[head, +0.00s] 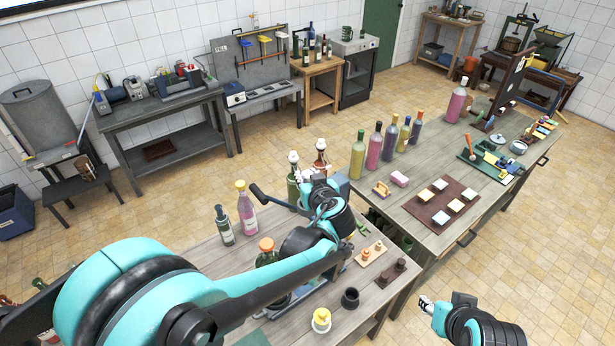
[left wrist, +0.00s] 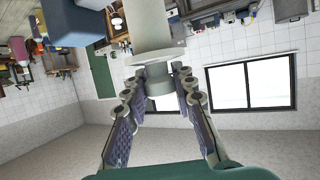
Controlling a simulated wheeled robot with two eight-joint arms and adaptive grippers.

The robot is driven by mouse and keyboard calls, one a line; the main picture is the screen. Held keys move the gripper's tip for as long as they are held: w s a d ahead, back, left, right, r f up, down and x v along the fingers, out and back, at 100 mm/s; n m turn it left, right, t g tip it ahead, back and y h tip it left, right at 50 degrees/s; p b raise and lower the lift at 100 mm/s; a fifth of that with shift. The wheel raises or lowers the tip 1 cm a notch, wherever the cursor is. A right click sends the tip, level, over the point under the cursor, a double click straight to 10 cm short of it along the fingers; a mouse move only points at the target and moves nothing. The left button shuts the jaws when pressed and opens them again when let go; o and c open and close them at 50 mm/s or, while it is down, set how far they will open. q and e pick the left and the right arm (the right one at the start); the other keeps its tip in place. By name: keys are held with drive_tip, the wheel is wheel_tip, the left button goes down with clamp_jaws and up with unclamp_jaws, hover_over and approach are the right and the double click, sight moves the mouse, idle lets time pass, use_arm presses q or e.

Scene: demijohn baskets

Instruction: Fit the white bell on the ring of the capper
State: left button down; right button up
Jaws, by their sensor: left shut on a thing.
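My left gripper (head: 316,190) is above the near table by the capper, whose dark lever (head: 265,197) sticks out left. In the left wrist view its fingers (left wrist: 160,80) are shut on the pale bell (left wrist: 161,88). Directly above it is a wider pale cylinder with a flange (left wrist: 156,55); I cannot tell where the bell ends and the capper's ring begins, or whether they touch. A blue-grey block (left wrist: 78,22) is at upper left. The head view hides the bell behind my wrist. My right gripper (head: 426,304) is low at right, away from the tables; its opening is unclear.
Bottles stand close by: a pink one (head: 246,210), a dark one (head: 224,227) and an orange-capped one (head: 267,255). A dark cup (head: 350,298) and a yellow-and-white piece (head: 321,320) stand in front. The right table holds several bottles and a brown mat (head: 424,210).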

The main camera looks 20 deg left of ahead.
use_arm(q)
drive_tip(key=shift+f+b, duration=3.6)
drive_tip(key=shift+f, duration=0.15)
drive_tip(key=c, duration=1.2)
unclamp_jaws()
drive_tip(key=shift+o, duration=0.2)
drive_tip(key=v, duration=1.2)
drive_tip(key=shift+a, duration=0.1)
